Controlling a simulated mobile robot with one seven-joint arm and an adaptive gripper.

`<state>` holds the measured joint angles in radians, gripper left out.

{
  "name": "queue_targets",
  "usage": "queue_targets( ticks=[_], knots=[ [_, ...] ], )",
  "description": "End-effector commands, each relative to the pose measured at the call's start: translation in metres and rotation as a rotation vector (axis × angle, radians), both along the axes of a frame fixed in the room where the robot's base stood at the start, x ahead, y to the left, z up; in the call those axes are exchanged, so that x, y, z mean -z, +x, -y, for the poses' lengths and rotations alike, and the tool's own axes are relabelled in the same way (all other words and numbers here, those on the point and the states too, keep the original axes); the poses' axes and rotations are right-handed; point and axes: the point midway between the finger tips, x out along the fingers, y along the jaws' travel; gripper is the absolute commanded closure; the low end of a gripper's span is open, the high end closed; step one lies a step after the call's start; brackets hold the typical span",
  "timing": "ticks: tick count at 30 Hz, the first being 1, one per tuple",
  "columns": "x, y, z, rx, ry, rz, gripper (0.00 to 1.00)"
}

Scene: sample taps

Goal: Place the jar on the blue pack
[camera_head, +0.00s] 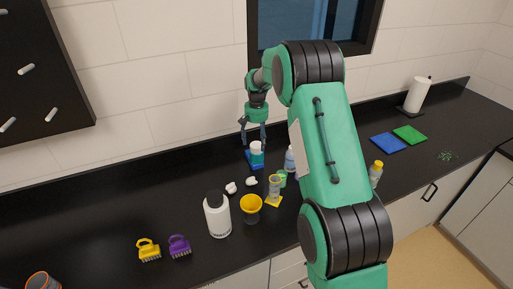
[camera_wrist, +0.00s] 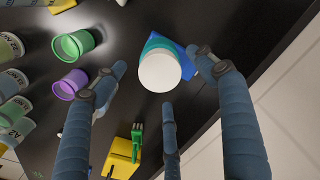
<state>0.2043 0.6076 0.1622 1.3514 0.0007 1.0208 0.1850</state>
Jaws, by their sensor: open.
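The jar (camera_head: 257,153), teal with a white lid, stands upright at the middle of the counter. The blue pack (camera_head: 249,157) shows under and beside it, and the jar appears to rest on it. In the wrist view I look down on the jar's white lid (camera_wrist: 160,71), with the blue pack (camera_wrist: 187,61) showing past its right side. The jar hides part of the pack and their contact. My gripper (camera_head: 254,138) is open just above the jar. In the wrist view its fingers (camera_wrist: 164,77) are spread around the lid, with gaps visible.
A white bottle (camera_head: 218,215), a yellow cup (camera_head: 251,204) and yellow and purple brushes (camera_head: 179,246) stand nearer the front. A green cup (camera_wrist: 75,44) and a purple cup (camera_wrist: 70,84) lie left in the wrist view. Blue and green flat squares (camera_head: 388,142) lie at right.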

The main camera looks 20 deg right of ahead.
Motion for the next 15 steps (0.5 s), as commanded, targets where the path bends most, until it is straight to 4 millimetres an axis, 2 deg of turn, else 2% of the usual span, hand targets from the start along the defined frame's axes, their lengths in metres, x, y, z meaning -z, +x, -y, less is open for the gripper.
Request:
queue_targets(
  ticks=[1, 6, 15],
  knots=[
    [-0.008, 0.000, 0.000, 0.000, 0.000, 0.001, 0.29],
    [-0.024, 0.000, 0.000, 0.000, 0.000, -0.001, 0.29],
    [-0.032, 0.000, 0.000, 0.000, 0.000, 0.000, 0.29]
  ],
)
